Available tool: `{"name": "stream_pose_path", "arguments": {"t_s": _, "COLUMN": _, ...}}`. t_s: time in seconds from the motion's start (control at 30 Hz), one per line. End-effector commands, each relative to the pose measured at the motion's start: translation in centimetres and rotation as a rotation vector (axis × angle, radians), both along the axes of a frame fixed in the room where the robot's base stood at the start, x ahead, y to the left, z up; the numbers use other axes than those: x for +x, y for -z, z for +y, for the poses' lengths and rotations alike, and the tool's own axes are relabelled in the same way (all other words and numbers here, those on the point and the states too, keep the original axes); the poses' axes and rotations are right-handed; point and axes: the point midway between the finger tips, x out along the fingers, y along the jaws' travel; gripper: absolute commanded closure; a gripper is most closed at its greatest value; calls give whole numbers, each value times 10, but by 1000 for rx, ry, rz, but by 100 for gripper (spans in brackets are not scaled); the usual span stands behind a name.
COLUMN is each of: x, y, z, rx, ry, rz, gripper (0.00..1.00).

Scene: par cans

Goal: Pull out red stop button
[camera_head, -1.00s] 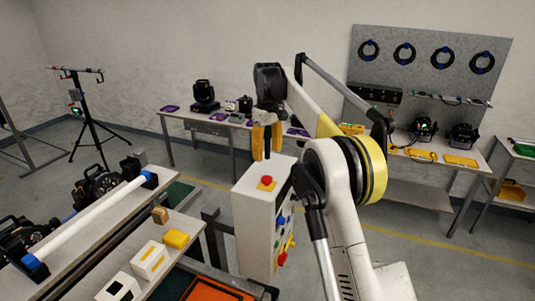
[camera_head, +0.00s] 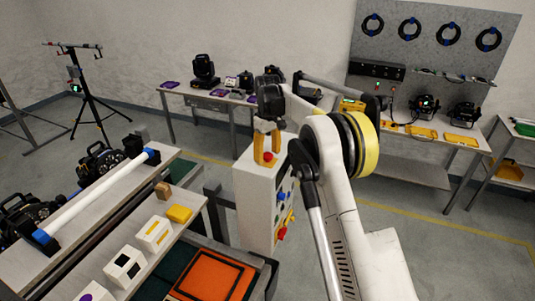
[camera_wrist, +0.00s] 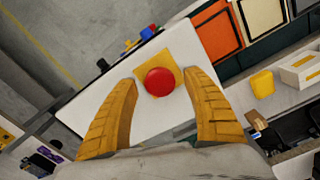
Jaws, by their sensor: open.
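The red stop button (camera_wrist: 160,82) sits on a yellow square plate (camera_wrist: 181,65) on the top face of a white control box (camera_head: 252,205). In the wrist view the button lies between and just beyond my two yellow fingers, with a gap on each side. My gripper (camera_head: 267,160) is open and points down over the box top in the head view. There the fingers mostly hide the button, and only a bit of red (camera_head: 268,157) shows between them. I cannot tell how high the fingertips are above the button.
The box's side carries blue, green and yellow-red controls (camera_head: 281,232). An orange-lined tray (camera_head: 208,276) lies in front. Lamp tables stand behind.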

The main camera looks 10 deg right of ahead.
Motion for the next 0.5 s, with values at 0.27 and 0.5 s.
{"name": "stream_pose_path", "arguments": {"t_s": 0.27, "x": 0, "y": 0, "z": 0, "rx": 0, "ry": 0, "rz": 0, "gripper": 80}}
{"name": "stream_pose_path", "arguments": {"t_s": 0.5, "x": 0, "y": 0, "z": 0, "rx": 0, "ry": 0, "rz": 0, "gripper": 100}}
